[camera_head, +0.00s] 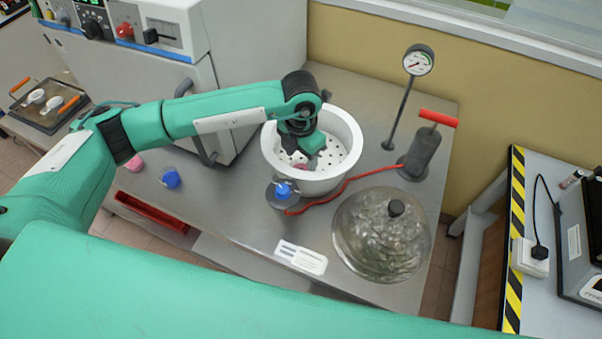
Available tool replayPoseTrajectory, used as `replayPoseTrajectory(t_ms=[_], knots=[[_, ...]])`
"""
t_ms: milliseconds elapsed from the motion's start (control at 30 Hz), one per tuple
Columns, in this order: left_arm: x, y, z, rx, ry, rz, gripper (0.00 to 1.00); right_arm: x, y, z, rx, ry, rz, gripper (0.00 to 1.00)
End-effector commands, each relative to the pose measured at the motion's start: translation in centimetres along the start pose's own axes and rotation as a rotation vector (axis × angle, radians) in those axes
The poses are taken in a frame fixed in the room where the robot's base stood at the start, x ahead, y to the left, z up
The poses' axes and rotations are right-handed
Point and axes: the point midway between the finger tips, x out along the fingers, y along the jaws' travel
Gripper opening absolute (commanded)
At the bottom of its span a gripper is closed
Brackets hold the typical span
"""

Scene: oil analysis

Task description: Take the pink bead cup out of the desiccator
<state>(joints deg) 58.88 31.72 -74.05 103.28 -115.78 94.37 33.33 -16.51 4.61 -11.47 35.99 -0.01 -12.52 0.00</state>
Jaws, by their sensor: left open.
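The desiccator (347,135) is a white round bowl with a perforated plate inside, standing uncovered on the steel table. My left gripper (304,160) reaches down into the bowl from the left and is open, low over the plate. A small pinkish patch, which looks like the pink bead cup (301,168), shows just below the gripper; most of it is hidden. I cannot tell whether the fingers touch it. The glass desiccator lid (375,245) with a dark knob lies on the table to the front right. My right gripper is not in view.
A blue valve (284,190) sits at the bowl's front, with a red hose (345,184) to a red-handled pump (424,150) and gauge (418,62). A pink object (134,163) and blue object (171,179) lie left, near a red tray (152,212). An oven stands behind left.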

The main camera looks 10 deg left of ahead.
Motion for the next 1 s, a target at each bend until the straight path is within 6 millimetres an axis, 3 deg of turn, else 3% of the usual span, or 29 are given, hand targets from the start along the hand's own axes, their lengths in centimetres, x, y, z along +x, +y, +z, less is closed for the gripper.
replayPoseTrajectory(t_ms=[33,167,433,600,1000], knots=[[1.4,0.0,-0.1,0.000,0.002,-0.001,0.58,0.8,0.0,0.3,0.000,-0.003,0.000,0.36],[3.2,0.0,0.0,0.000,0.000,0.000,0.58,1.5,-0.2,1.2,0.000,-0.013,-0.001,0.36],[3.4,0.0,0.0,0.001,0.000,0.000,0.58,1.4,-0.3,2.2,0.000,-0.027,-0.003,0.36],[3.4,0.0,0.0,0.001,-0.001,0.000,0.24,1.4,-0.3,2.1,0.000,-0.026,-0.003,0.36],[2.9,0.0,0.1,0.000,-0.003,0.000,0.23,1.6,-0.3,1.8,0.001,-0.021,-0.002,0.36]])
